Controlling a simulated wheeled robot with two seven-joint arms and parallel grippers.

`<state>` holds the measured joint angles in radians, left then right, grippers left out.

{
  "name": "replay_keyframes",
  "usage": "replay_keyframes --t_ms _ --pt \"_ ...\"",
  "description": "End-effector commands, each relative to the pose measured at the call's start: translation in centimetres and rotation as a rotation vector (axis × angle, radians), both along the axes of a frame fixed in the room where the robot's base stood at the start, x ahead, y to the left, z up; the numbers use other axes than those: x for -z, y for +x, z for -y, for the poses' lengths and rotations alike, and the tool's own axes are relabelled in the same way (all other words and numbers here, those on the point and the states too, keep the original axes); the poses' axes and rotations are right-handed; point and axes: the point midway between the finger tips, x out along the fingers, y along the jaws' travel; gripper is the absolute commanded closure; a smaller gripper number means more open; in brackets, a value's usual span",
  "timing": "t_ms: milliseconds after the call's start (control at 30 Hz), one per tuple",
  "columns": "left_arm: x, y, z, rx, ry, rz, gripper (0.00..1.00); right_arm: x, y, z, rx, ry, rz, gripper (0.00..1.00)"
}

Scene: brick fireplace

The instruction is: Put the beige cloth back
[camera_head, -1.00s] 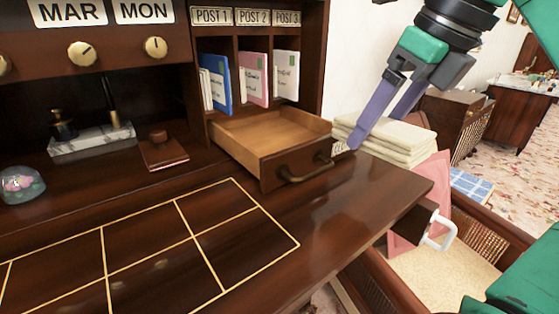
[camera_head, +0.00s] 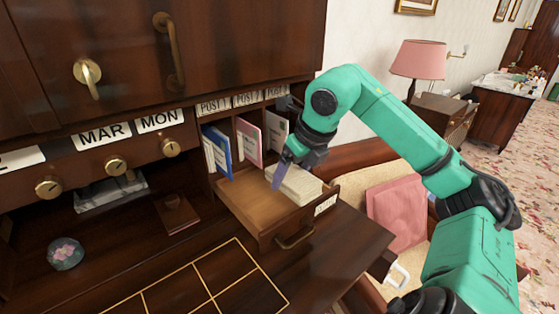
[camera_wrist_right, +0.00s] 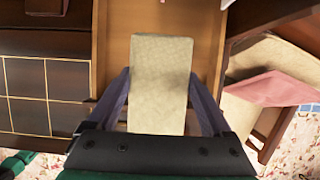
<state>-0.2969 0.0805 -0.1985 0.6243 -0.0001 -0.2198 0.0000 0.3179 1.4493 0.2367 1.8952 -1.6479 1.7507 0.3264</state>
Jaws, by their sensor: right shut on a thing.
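The beige cloth (camera_head: 298,185) is a folded pad at the right-hand side of the open wooden drawer (camera_head: 243,196). In the right wrist view the cloth (camera_wrist_right: 162,75) lies lengthwise between the two fingers, with the drawer floor (camera_wrist_right: 114,45) around its far end. My right gripper (camera_head: 281,174) reaches down over the drawer from the right and is shut on the cloth. Whether the cloth touches the drawer floor I cannot tell. The drawer has a brass handle and a small label at its front. My left gripper is not in view.
Letter slots with a blue (camera_head: 219,150) and a pink (camera_head: 249,142) envelope stand behind the drawer. A brown box (camera_head: 177,212) and a glass dome (camera_head: 66,253) sit on the desk at left. A chair with a pink cushion (camera_head: 398,212) is at right. The gridded desktop (camera_head: 215,280) is clear.

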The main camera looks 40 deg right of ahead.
Motion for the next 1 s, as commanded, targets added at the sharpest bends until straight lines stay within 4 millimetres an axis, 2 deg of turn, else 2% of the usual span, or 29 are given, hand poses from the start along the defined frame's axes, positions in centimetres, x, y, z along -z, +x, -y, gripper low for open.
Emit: replay_keyframes --t_ms 33,267,333,467,567,767,800,833,1000 --pt "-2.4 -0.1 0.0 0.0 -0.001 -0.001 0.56 -1.3 0.7 0.0 0.0 0.001 -0.002 0.68" --pt "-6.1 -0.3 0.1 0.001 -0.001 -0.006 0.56 -0.8 3.7 0.0 -0.002 0.005 0.002 0.68" --pt "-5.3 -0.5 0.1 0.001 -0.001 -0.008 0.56 1.1 3.8 0.0 -0.002 0.0 -0.004 0.68" --pt "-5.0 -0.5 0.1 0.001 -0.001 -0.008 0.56 2.7 3.7 0.1 -0.001 0.0 -0.003 0.68" --pt "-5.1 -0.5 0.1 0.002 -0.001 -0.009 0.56 3.5 3.8 0.0 -0.002 0.0 -0.003 0.68" --pt "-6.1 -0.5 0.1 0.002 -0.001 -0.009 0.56 6.6 3.6 0.0 -0.001 0.002 -0.006 0.68" --pt "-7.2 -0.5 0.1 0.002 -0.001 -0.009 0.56 6.3 4.0 0.0 -0.001 0.004 -0.002 0.68" --pt "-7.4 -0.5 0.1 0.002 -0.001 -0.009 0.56 6.6 4.1 0.0 -0.001 0.003 -0.002 0.68" --pt "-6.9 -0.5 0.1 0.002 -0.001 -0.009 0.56 7.2 4.2 0.1 -0.002 -0.001 0.0 0.68"
